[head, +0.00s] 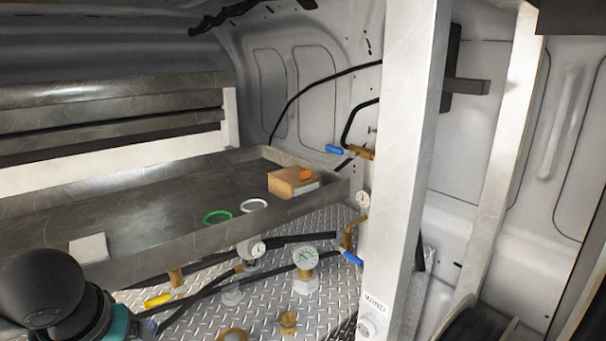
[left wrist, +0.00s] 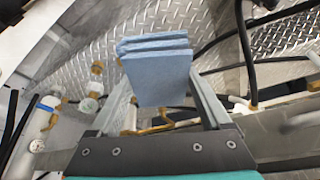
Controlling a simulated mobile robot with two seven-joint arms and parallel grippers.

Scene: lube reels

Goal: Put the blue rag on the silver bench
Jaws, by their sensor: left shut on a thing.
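The blue rag (left wrist: 158,84) is a folded, layered stack in the left wrist view. My left gripper (left wrist: 157,92) is shut on it, with one finger on each side. The silver bench (head: 150,190) is a long metal tray-like surface with a raised rim, across the left and middle of the head view. My left arm shows at the lower left of the head view, in front of the bench's near edge. Its fingers and the rag are hidden from that view. In the left wrist view, diamond plate and hoses lie behind the rag. My right gripper is not in view.
On the bench are a grey-white block (head: 89,248), a green ring (head: 218,217), a white ring (head: 254,205) and a brown box (head: 292,182). A white post (head: 398,150) stands to the right. Gauges (head: 305,259) and hoses sit below the bench. The bench's middle is clear.

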